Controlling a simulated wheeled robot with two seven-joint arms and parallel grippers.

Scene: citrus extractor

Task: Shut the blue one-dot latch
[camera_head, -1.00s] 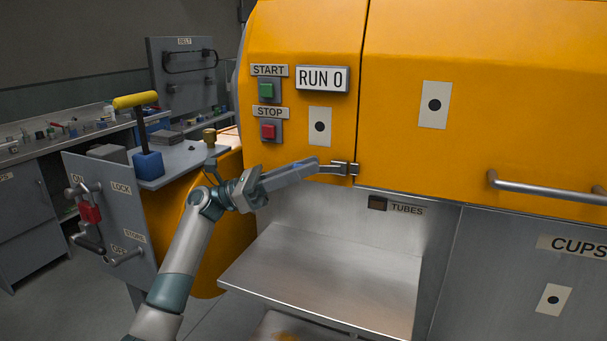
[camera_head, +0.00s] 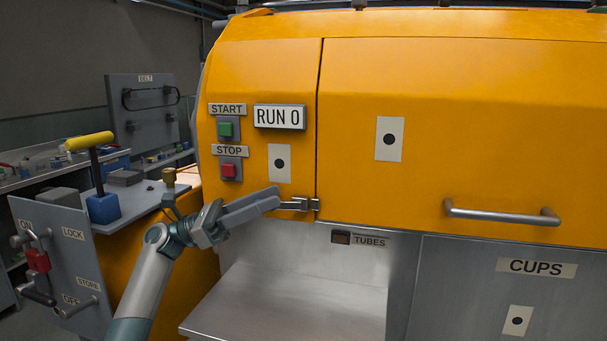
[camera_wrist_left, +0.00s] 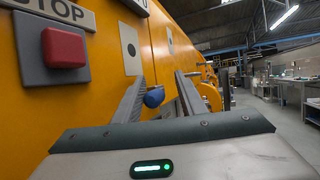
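A metal latch (camera_head: 300,204) sits at the lower seam between the orange left panel and the larger orange door. In the left wrist view a blue rounded knob (camera_wrist_left: 154,97) shows between the fingers, near the left one. My left gripper (camera_head: 270,200) points right at the latch, and its fingertips hide the latch's left end. In the wrist view the two fingers of my left gripper (camera_wrist_left: 163,88) stand apart, so it is open. I cannot tell whether it touches the knob. A one-dot card (camera_head: 279,163) is just above the fingers. My right gripper is not in view.
The red STOP button (camera_head: 229,170) and green START button (camera_head: 225,129) are left of the latch. A door handle (camera_head: 502,213) sticks out at right. A steel shelf (camera_head: 290,305) lies below.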

